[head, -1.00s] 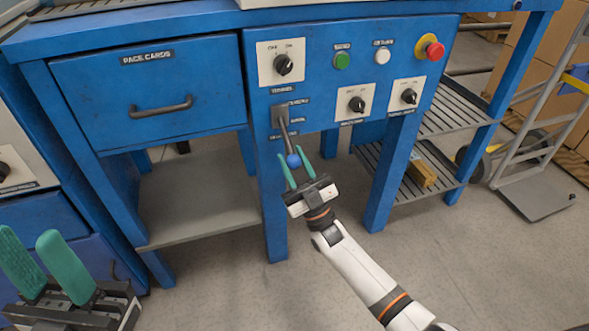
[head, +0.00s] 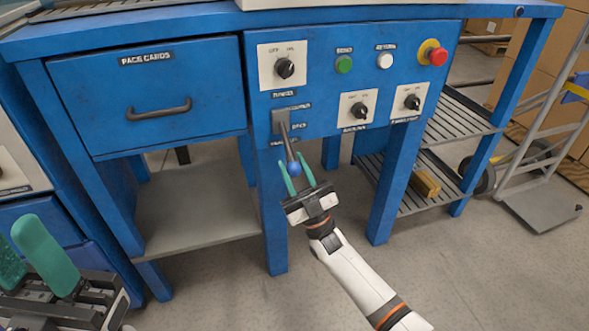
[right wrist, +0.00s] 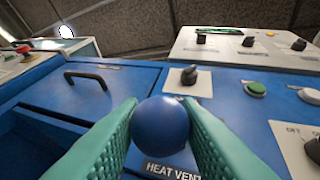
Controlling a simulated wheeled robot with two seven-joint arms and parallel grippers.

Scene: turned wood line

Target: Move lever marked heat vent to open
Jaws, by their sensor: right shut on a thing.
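The lever (head: 287,140) hangs from a grey plate on the blue panel, pointing down and outward, with a blue ball knob (head: 294,168) at its end. My right gripper (head: 298,177) has its green fingers on either side of the knob, shut on it. In the right wrist view the blue knob (right wrist: 160,123) sits between both fingers. A "HEAT VENT" label (right wrist: 172,171) shows just below the knob there, partly cut off. Position labels (head: 299,125) beside the lever are too blurred to read. My left gripper (head: 30,262) is open and empty at lower left, away from the panel.
A drawer marked "PAGE CARDS" (head: 150,92) is left of the lever. Black rotary knobs (head: 285,67), a green button (head: 344,64), a white button (head: 384,61) and a red stop button (head: 437,56) share the panel. A hand truck (head: 545,170) stands at right.

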